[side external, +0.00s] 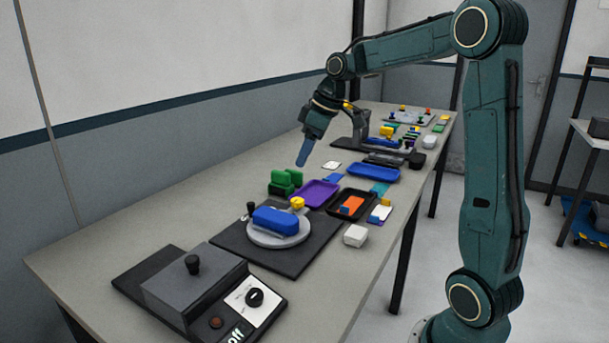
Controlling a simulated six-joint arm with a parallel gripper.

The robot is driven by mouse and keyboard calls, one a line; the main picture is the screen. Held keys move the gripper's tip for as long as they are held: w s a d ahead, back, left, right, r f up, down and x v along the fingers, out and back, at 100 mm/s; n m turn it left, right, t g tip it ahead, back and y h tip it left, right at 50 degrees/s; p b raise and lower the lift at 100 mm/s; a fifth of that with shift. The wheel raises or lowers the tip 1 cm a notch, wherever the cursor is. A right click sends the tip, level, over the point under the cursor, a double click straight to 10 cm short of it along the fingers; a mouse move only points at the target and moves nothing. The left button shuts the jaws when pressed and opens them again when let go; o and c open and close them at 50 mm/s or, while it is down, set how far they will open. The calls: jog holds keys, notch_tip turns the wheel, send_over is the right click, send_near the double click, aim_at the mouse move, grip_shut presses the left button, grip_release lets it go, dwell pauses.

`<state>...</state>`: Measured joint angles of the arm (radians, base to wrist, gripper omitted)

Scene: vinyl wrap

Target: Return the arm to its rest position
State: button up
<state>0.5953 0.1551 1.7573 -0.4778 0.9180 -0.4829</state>
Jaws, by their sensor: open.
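My gripper (303,160) hangs from the teal arm over the middle of the bench, its blue fingers pointing down and slightly left. It is above the bench surface, in line with the area behind the green blocks (285,181), and nothing shows in its fingers. The two fingers overlap from this side, so the gap between them is hidden. The arm's upper link reaches left from the tall upright link, and the gripper is apart from the objects on the bench.
The bench (130,228) holds a blue object (275,220) on a round grey plate (263,238), a purple tray (317,193), a black tray (337,209), a blue tray (374,172) and a dark control box (195,287). The wall stands behind; the bench's left part is clear.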

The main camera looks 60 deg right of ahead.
jog(key=s+a+r+m, duration=0.2)
jog(key=s+a+r, duration=0.1)
jog(key=s+a, duration=0.9)
jog(key=s+a+f, duration=0.2)
jog(key=s, duration=0.3)
jog(key=s+a+f+m+t+h, duration=0.1)
jog(key=s+a+f, duration=0.1)
jog(key=s, duration=0.3)
jog(key=shift+s+a+m, duration=0.3)
jog(key=shift+s+a, duration=0.05)
jog(key=shift+a, duration=0.3)
jog(key=shift+f, duration=0.1)
